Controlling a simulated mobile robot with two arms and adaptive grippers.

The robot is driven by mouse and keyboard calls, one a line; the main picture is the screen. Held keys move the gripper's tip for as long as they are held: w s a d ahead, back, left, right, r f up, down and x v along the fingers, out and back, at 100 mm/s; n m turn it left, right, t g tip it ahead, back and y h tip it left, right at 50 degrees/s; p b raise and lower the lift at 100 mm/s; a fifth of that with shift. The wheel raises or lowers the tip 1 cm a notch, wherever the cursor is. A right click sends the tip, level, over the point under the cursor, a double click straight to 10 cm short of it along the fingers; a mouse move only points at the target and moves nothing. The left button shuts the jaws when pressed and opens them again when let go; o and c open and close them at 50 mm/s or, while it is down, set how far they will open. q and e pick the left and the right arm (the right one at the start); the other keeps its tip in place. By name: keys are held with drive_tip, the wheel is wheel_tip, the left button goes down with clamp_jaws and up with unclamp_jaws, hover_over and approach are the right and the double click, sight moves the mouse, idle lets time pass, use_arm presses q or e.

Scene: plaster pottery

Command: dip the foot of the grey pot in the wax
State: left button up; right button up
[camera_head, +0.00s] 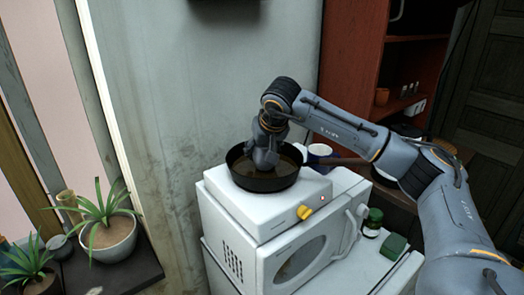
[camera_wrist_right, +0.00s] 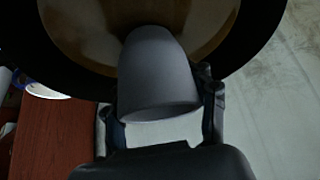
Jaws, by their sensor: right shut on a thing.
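The grey pot (camera_wrist_right: 156,75) is held between the two fingers of my right gripper (camera_wrist_right: 160,90), one on each side. The pot's narrower end points at the brown wax (camera_wrist_right: 75,25) in the black pan (camera_head: 265,185). In the head view, my right gripper (camera_head: 268,146) is low over the pan, and the grey shape of the pot (camera_head: 265,158) reaches inside the rim. I cannot tell whether the foot touches the wax. My left gripper is not in view.
The pan sits on a white hotplate with a yellow knob (camera_head: 304,212), on a white microwave (camera_head: 290,262). A blue-and-white cup (camera_head: 319,151), a dark jar (camera_head: 372,222) and a green block (camera_head: 394,245) stand nearby. Potted plants (camera_head: 110,233) are at left.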

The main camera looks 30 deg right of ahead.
drive_tip(key=shift+f+b, duration=0.35)
drive_tip(key=shift+f, duration=0.1)
idle(0.6)
drive_tip(key=shift+s+f, duration=0.1)
drive_tip(key=shift+f, duration=0.15)
idle(2.0)
drive_tip(key=shift+r, duration=0.15)
drive_tip(key=shift+r+p, duration=0.9)
drive_tip(key=shift+r, duration=0.15)
idle(0.4)
drive_tip(key=shift+r, duration=0.1)
wheel_tip(320, 180, up, 8)
drive_tip(key=p, duration=0.6)
drive_tip(key=shift+r+p, duration=0.2)
drive_tip(key=shift+p, duration=0.2)
